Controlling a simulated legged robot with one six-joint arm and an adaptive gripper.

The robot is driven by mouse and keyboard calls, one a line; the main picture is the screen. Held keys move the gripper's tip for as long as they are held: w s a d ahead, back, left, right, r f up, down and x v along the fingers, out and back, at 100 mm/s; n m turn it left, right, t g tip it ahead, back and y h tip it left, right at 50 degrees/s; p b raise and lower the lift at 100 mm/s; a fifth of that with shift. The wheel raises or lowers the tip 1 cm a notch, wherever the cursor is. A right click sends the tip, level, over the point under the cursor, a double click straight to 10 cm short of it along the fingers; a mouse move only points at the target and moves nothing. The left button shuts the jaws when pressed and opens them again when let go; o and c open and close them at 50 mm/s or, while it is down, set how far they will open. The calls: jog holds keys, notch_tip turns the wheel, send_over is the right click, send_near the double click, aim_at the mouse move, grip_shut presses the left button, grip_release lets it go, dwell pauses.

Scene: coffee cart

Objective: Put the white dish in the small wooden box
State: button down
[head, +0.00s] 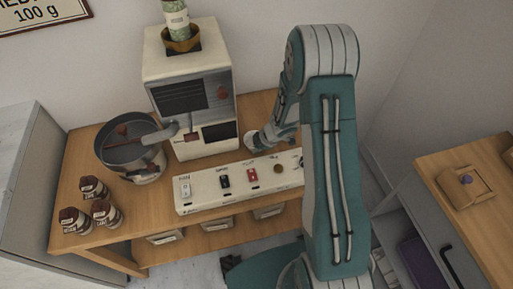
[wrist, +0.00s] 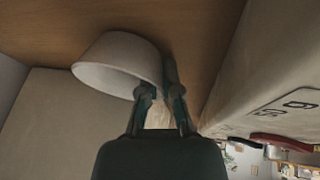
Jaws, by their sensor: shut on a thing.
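The white dish (wrist: 118,62) shows in the wrist view as a small round bowl, tilted, just left of my fingers. My gripper (wrist: 161,85) is shut on the dish's near wall, with one finger partly hidden behind the rim.
The white coffee machine (head: 190,85) stands left of my gripper, and the button panel (head: 215,190) lies in front. A metal pot (head: 130,150) and several dark jars (head: 92,189) are at the left. A floor gap separates the cart from the right counter (head: 450,160).

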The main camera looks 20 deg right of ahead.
jog(key=c, duration=0.8)
grip_release()
